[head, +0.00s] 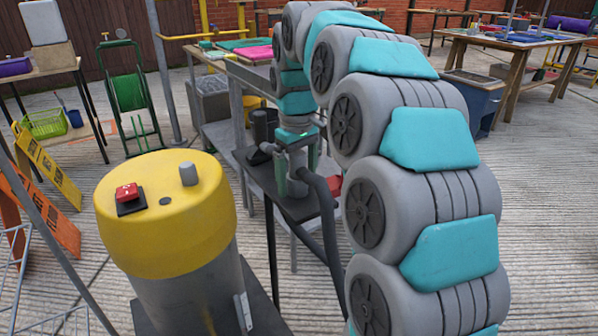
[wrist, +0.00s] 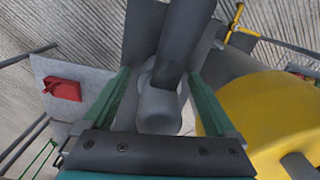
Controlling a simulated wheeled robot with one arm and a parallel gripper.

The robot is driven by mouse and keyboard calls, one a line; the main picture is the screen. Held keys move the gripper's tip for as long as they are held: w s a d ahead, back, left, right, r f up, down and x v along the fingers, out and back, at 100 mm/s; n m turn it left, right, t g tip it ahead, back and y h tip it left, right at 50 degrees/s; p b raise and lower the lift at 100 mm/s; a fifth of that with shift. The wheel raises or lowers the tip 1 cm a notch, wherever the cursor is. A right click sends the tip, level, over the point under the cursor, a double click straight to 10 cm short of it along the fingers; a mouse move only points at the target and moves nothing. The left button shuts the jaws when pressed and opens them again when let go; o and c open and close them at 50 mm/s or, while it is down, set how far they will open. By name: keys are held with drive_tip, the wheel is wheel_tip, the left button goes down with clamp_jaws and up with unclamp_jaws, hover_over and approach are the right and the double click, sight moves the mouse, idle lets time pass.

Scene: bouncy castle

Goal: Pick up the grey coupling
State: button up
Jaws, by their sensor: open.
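The grey coupling (wrist: 158,108) shows in the wrist view as a short, light grey cylinder with a dark hose (wrist: 186,40) beside it, partly covering it. My gripper (wrist: 159,74) is open, with one green finger on each side of the coupling and visible space between fingers and cylinder. In the head view my gripper (head: 298,168) points down over a narrow dark stand, and the coupling is mostly hidden between its fingers. I cannot tell whether either finger touches it.
A grey drum with a yellow top (head: 165,215) stands close by, left of the stand; its top also shows in the wrist view (wrist: 265,115). A dark hose (head: 328,235) hangs in front of the stand (head: 262,180). A red part (wrist: 62,90) lies left of my gripper.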

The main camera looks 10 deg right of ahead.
drive_tip(key=shift+f, duration=0.3)
drive_tip(key=c, duration=1.3)
